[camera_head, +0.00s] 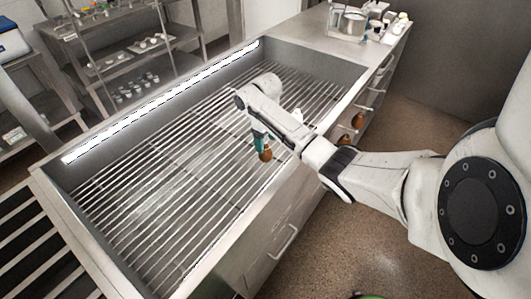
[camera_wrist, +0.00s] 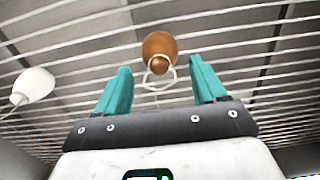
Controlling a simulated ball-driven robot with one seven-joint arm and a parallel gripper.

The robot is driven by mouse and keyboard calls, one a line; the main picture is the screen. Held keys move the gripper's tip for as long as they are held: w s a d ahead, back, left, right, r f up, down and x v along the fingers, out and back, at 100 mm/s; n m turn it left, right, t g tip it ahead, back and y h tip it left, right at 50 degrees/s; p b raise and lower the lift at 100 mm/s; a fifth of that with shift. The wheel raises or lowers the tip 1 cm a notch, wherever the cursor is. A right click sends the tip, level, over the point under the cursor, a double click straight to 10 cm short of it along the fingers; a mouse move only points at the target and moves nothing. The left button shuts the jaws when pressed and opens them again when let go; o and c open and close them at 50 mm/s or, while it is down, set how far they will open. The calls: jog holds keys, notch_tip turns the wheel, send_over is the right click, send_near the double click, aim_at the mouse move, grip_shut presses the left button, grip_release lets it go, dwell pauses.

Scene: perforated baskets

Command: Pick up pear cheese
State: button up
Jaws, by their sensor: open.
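A brown pear-shaped cheese (camera_wrist: 158,45) with a pale string loop shows just past my open teal fingertips in the wrist view, roughly centred between them. It also shows in the head view (camera_head: 266,154), right below the fingers, over the metal grate. My gripper (camera_head: 260,143) points down at it; its two fingers are spread apart. Whether a finger touches the cheese or its loop, I cannot tell. A second, white pear-shaped cheese (camera_wrist: 34,84) with a loop is at the left of the wrist view.
The metal grate (camera_head: 150,200) is set inside a steel counter with raised walls. More brown rounded items (camera_head: 358,120) are by the counter's right side. A tray of containers (camera_head: 355,22) stands on the far counter end. Much of the grate on the left is clear.

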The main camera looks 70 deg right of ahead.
aim_at(266, 148)
jog(key=shift+f, duration=1.15)
grip_shut()
